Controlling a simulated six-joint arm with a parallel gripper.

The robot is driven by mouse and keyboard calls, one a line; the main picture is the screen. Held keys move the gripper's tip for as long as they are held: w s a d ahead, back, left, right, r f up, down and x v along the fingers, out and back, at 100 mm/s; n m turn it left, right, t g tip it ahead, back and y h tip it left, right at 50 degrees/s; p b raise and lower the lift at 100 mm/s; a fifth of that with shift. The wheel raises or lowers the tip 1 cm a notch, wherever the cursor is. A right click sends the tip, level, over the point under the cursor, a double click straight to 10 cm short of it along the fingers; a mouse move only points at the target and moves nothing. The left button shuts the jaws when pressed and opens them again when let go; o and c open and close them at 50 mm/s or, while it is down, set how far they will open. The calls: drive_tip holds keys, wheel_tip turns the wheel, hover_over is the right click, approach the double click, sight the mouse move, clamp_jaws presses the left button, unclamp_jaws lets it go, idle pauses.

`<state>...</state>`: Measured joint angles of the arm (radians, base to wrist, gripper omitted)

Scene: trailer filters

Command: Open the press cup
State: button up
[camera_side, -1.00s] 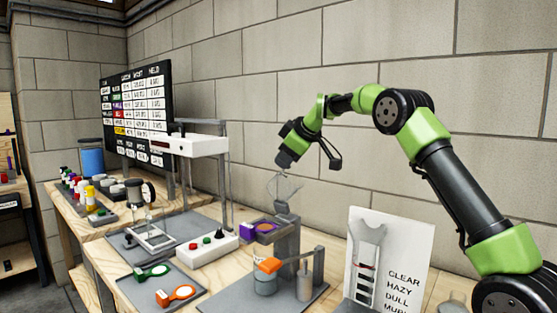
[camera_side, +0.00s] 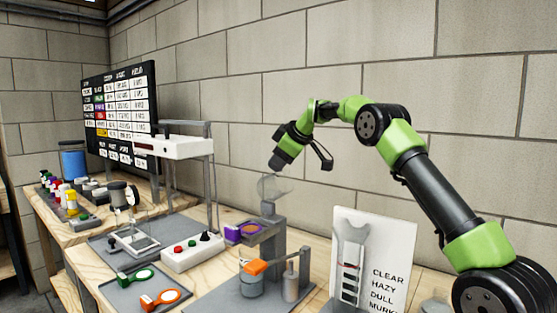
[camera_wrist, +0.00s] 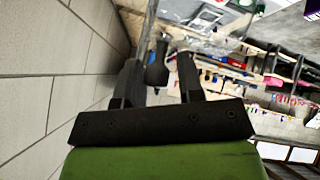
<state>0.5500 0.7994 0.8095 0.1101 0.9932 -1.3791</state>
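A small grey cup (camera_side: 250,286) stands on a grey plate at the front of the bench, with an orange piece (camera_side: 256,267) over it. I take this as the press cup, but its lid is too small to judge. My gripper (camera_side: 276,163) hangs above and behind it, over a grey column (camera_side: 271,235). In the wrist view my gripper (camera_wrist: 160,82) has its two dark fingers apart. A dark knob-like shape (camera_wrist: 157,70) shows between them; I cannot tell whether they touch it. A translucent piece (camera_side: 272,187) shows just below the gripper.
A purple holder (camera_side: 246,232) juts from the column. A metal post (camera_side: 291,282) stands right of the cup. A white sign (camera_side: 368,260) is farther right. A button box (camera_side: 192,252), green and orange ring tools (camera_side: 136,276) and a tall frame (camera_side: 182,147) stand left. A block wall is behind.

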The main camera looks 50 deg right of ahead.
drive_tip(key=shift+o, duration=0.8)
drive_tip(key=shift+r, duration=0.1)
drive_tip(key=d+v, duration=0.1)
drive_tip(key=v, duration=0.8)
drive_tip(key=shift+s+a+r, duration=0.3)
drive_tip(key=shift+s+a, duration=0.05)
drive_tip(key=shift+a, duration=0.15)
drive_tip(key=shift+a, duration=0.1)
